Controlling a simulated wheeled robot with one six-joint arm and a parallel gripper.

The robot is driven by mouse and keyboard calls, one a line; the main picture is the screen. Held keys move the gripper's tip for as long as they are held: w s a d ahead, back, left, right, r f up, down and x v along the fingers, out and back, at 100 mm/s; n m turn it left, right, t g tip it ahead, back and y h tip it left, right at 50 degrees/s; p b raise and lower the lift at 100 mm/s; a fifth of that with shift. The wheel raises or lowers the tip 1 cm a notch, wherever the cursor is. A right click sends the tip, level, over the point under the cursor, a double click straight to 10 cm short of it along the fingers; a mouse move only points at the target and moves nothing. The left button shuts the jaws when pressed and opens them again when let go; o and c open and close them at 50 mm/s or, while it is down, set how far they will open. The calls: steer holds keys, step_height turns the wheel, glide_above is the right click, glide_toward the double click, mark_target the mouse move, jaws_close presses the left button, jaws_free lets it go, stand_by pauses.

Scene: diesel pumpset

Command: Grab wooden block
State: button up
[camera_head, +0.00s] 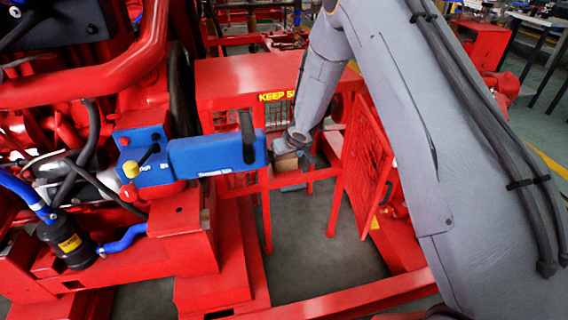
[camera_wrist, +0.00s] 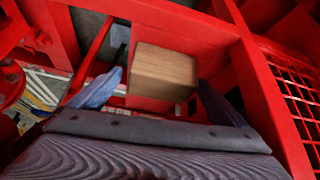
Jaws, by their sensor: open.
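The wooden block (camera_wrist: 163,72) is a light brown box. In the wrist view it sits against red metal, just beyond and between the fingers of my gripper (camera_wrist: 158,98). The fingers are apart, one on each side of the block's near end, and I see no clear contact. In the head view the block (camera_head: 286,162) shows small, inside the red frame under the yellow-lettered panel. My gripper (camera_head: 298,155) is right beside it there, and my arm and wrist partly hide it.
A blue box (camera_head: 215,155) with a black handle juts out just left of my gripper. A red mesh door (camera_head: 366,165) stands open at the right. Red frame bars (camera_wrist: 262,90) run close to my fingers. Open grey floor (camera_head: 325,250) lies below.

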steer(key=c, duration=1.3)
steer(key=shift+r, duration=0.15)
